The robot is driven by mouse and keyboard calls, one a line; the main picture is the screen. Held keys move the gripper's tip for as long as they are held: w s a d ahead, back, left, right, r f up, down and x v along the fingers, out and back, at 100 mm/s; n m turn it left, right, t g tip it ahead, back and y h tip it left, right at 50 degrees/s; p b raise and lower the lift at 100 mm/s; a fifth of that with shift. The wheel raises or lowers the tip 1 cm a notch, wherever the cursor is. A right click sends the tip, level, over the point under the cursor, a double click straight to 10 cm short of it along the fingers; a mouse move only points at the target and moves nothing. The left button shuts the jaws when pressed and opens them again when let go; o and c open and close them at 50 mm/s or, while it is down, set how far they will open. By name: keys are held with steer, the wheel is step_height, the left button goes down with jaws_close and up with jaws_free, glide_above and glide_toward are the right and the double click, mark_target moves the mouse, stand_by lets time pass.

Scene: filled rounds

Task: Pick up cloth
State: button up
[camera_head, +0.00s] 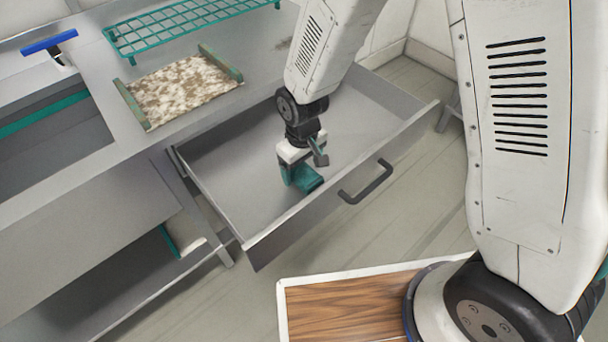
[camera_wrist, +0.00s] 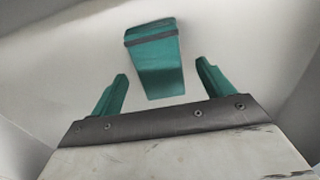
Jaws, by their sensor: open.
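The cloth looks like a folded teal piece with a dark band across it. It lies in the open drawer (camera_head: 235,160) and shows in the wrist view (camera_wrist: 155,68) just beyond the fingertips, centred between them. In the head view the cloth (camera_head: 309,180) is partly hidden by my gripper (camera_head: 298,182), which points down into the drawer. In the wrist view the two teal fingers of my gripper (camera_wrist: 161,72) are spread apart with nothing held. I cannot tell whether a finger touches the cloth.
The drawer's front panel has a dark handle (camera_head: 366,182). On the counter are a speckled board with green ends (camera_head: 185,90), a teal wire rack (camera_head: 190,27) and a blue-topped tool (camera_head: 49,42). The rest of the drawer floor is bare.

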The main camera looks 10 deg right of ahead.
mark_target(303, 172)
steer(key=shift+f, duration=0.35)
steer(key=c, duration=1.1)
step_height(303, 172, up, 10)
steer(key=shift+r, duration=0.1)
